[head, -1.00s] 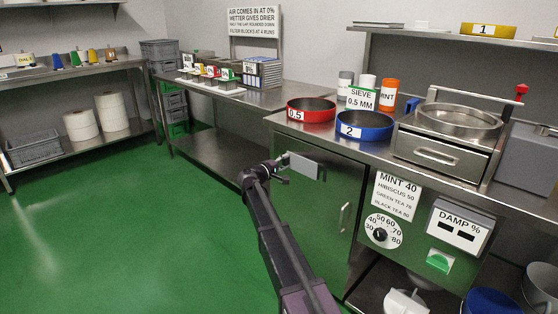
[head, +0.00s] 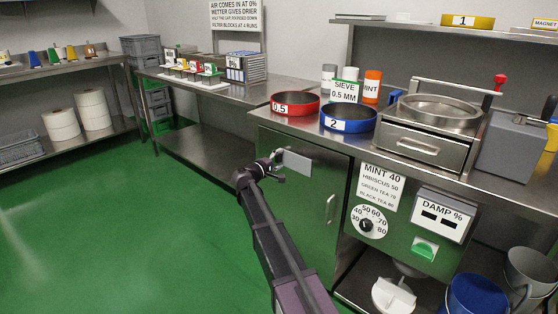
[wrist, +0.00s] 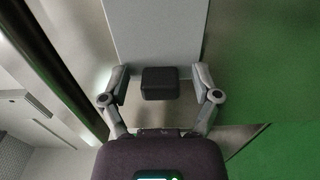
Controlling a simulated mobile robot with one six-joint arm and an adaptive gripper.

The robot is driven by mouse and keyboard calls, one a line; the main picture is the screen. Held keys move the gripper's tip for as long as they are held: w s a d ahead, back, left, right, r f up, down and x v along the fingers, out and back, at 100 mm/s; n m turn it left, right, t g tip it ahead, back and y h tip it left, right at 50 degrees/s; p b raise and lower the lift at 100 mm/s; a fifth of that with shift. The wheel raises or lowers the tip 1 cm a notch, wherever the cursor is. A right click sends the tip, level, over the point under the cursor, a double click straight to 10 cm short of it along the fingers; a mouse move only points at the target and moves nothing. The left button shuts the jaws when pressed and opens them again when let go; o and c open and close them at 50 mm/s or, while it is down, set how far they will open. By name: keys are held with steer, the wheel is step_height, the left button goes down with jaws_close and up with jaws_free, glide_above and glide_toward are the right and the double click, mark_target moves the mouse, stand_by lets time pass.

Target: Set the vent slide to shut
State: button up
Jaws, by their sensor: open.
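A light grey plate (head: 294,162), which looks like the vent slide, sits on the side of the steel cabinet (head: 262,140) in the head view. In the wrist view the plate (wrist: 155,35) fills the top middle, with a black block-like knob (wrist: 160,83) below its middle. My gripper (head: 276,169) is at the plate's left end. In the wrist view my gripper (wrist: 160,76) is open, one finger on each side of the knob, with gaps on both sides. I cannot tell how deep the fingers reach around it, or the slide's position; no markings show.
The steel counter (head: 402,122) above my gripper holds a red sieve (head: 296,104), a blue sieve (head: 348,119) and a drawer unit (head: 425,146). A dial (head: 366,225) and a damp meter (head: 443,215) are on the cabinet front. Green floor (head: 110,220) is clear at left.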

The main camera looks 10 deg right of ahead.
steer(key=shift+a, duration=0.2)
steer(key=v, duration=1.1)
steer(key=shift+s+a, duration=0.25)
steer(key=s+d+f+m+g+y, duration=0.25)
steer(key=s+d+f, duration=0.2)
steer(key=s, duration=0.25)
steer(key=s+d+f+m+g+y, duration=0.2)
steer(key=s+d+f+g+y, duration=0.15)
steer(key=s+f, duration=0.35)
steer(key=s+a+f+m+g+y+p, duration=0.1)
steer(key=s+a+f+g+y, duration=0.2)
steer(key=s, duration=0.6)
steer(key=s+f+m+g+y+p, duration=0.1)
steer(key=s+f+m+g+y, duration=0.1)
steer(key=s+y, duration=0.6)
step_height(320, 180, up, 37)
steer(key=s+h+p, duration=0.1)
steer(key=h+p, duration=0.1)
steer(key=p, duration=3.5)
steer(key=shift+s+a+r+p, duration=0.15)
steer(key=shift+a+r+p, duration=0.05)
steer(key=shift+a+p, duration=0.1)
